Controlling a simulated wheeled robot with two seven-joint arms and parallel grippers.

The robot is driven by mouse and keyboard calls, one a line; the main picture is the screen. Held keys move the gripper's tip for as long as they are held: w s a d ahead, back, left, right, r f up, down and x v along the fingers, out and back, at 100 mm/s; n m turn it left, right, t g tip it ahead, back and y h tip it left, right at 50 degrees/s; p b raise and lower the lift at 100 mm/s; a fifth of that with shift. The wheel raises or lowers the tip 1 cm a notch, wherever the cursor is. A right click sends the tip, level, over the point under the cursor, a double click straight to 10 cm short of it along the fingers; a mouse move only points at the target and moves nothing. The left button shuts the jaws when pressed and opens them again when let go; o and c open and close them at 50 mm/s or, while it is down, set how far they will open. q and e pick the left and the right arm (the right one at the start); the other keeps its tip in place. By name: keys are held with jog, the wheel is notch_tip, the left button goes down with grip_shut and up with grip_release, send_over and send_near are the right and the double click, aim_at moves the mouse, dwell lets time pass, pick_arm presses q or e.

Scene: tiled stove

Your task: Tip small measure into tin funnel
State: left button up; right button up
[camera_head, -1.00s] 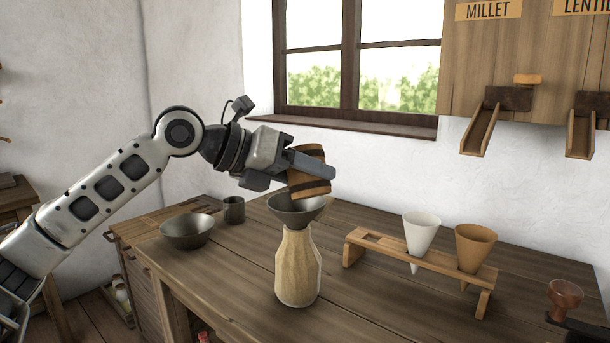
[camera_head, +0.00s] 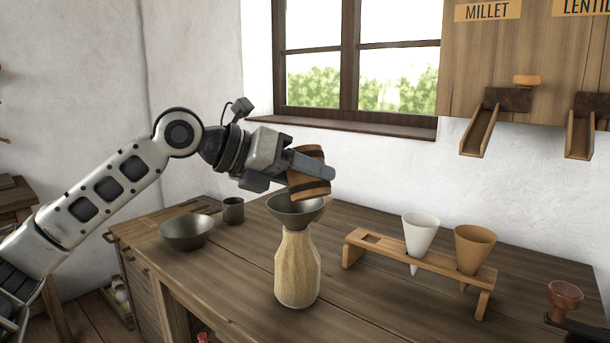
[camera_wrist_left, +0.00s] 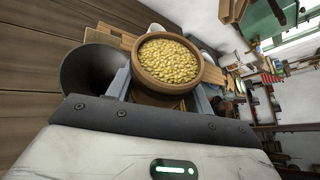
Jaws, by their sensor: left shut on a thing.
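My left gripper (camera_head: 310,168) is shut on the small measure (camera_head: 309,186), a wooden cup with dark bands. The measure is slightly tilted just above the dark tin funnel (camera_head: 291,212). In the left wrist view the measure (camera_wrist_left: 137,74) is full of yellow grain (camera_wrist_left: 168,61), with the funnel (camera_wrist_left: 88,70) beside and beyond it. I see no grain falling. My right gripper is not in view.
A wooden rack (camera_head: 384,252) holds a white funnel (camera_head: 420,229) and a tan funnel (camera_head: 474,246) to the right. A dark bowl (camera_head: 187,234) and dark cup (camera_head: 233,210) stand at left. The table's front middle is clear.

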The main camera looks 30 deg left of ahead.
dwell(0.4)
pick_arm(q)
jog(key=shift+s+r+n+h, duration=0.1)
jog(key=shift+n+h, duration=0.3)
jog(key=shift+n, duration=0.3)
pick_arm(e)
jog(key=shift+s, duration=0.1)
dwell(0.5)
pick_arm(q)
jog(key=shift+d+n+g+h, duration=0.1)
jog(key=shift+n+g+h, duration=0.3)
jog(key=shift+n+h, duration=0.15)
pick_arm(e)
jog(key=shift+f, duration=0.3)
pick_arm(q)
jog(key=shift+n, duration=0.25)
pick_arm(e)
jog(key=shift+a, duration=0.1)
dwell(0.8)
pick_arm(q)
jog(key=shift+n+h+b, duration=0.35)
jog(key=shift+n+b, duration=0.05)
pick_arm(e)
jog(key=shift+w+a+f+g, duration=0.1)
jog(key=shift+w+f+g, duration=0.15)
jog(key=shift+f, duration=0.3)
